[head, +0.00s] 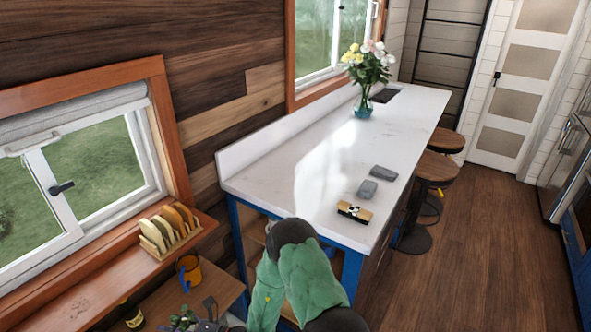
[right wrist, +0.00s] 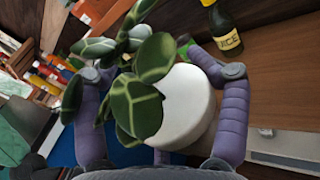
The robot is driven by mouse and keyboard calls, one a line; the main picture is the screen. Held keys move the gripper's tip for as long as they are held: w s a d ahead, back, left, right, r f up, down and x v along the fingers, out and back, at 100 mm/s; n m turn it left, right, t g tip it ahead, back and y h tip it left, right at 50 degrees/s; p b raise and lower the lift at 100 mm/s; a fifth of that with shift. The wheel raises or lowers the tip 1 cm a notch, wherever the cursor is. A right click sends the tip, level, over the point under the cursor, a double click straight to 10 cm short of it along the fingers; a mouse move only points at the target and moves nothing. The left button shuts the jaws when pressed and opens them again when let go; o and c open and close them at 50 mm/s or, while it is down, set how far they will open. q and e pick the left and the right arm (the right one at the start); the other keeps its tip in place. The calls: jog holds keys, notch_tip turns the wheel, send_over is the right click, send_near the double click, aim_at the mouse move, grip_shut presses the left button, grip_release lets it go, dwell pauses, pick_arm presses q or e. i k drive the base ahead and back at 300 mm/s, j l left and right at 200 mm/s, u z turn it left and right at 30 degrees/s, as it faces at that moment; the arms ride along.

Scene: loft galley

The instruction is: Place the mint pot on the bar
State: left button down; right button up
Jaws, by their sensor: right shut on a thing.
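The mint pot is a white round pot (right wrist: 186,108) with broad, pale-veined green leaves in the right wrist view. The two purple fingers of my right gripper (right wrist: 165,115) are on either side of it, shut on it. In the head view only its leaves (head: 184,321) show at the bottom edge, beside part of my right gripper (head: 208,316). The pot is low, near the wooden shelf, left of the bar's near end. I cannot tell whether it touches the shelf. The bar (head: 310,165) has a white top on a blue frame. My left gripper is not in view.
On the bar stand a flower vase (head: 363,107), two grey blocks (head: 367,188) (head: 384,172) and a tan-and-black item (head: 354,212). Its near left top is clear. Stools (head: 437,168) line the right side.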

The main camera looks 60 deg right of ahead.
aim_at(329, 192)
jog(key=k+l+z, duration=0.1)
jog(key=l, duration=0.3)
jog(key=k+l+z, duration=0.1)
jog(key=k+l, duration=0.15)
jog(key=l, duration=0.2)
jog(key=k+l+z, duration=0.1)
jog(key=l, duration=0.35)
jog(key=k+l+z, duration=0.15)
jog(key=l, duration=0.35)
jog(key=k+l+z, duration=0.1)
jog(key=l, duration=0.35)
